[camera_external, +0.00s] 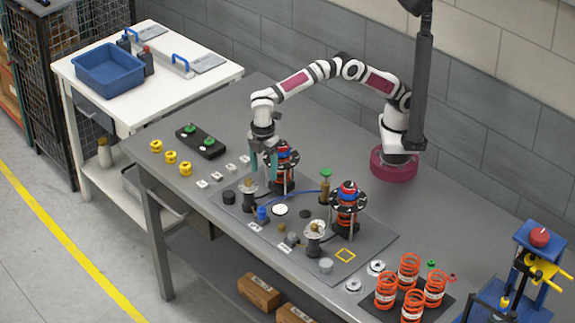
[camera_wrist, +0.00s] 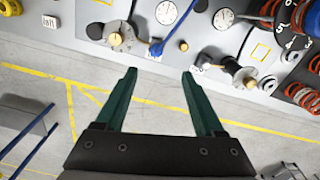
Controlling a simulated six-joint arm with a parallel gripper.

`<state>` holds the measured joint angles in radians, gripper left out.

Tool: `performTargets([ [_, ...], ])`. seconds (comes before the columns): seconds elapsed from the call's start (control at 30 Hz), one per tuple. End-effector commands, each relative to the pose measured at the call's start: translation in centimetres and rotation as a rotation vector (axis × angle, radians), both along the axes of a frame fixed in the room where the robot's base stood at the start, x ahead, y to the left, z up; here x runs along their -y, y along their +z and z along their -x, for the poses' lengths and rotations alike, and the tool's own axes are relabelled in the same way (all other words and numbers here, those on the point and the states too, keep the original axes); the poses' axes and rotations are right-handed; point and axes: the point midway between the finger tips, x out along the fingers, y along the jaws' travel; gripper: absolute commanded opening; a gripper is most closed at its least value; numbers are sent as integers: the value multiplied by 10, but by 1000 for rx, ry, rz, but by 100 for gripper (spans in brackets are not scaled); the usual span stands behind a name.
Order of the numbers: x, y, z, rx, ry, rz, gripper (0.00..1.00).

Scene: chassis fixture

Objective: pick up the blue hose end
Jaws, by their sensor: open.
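The blue hose end (camera_external: 262,214) is a small blue piece near the front left edge of the fixture plate (camera_external: 360,243). A thin blue hose (camera_external: 306,192) shows behind it on the plate. In the wrist view the blue hose end (camera_wrist: 155,48) lies just beyond and between the fingertips, with its hose running up and right. My gripper (camera_external: 263,168) points down above the left part of the plate. Its two green fingers are apart with nothing between them (camera_wrist: 158,75). The gripper is higher than the hose end and does not touch it.
A spring assembly (camera_external: 347,203) stands right of the hose end, and another (camera_external: 283,160) stands close to my gripper. A round valve-like fitting (camera_wrist: 117,37) sits left of the hose end. Orange springs (camera_external: 409,270) stand at the right. Bare table (camera_external: 230,115) lies behind the plate.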

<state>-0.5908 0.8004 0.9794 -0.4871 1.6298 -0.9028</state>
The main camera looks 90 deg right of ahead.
Motion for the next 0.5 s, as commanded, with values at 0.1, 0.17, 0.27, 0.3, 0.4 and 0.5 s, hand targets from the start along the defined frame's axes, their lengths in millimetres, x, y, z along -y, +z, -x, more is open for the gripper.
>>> performTargets([
  [0.1,-2,-25,0,-2,13,3,70],
  [0.17,-1,-43,-1,-3,12,4,70],
  [0.27,-1,-72,-1,-3,9,3,70],
  [0.3,-1,-82,-1,-3,8,3,70],
  [0.4,-1,-98,-1,-1,7,1,70],
  [0.5,-2,-110,-3,1,6,1,70],
])
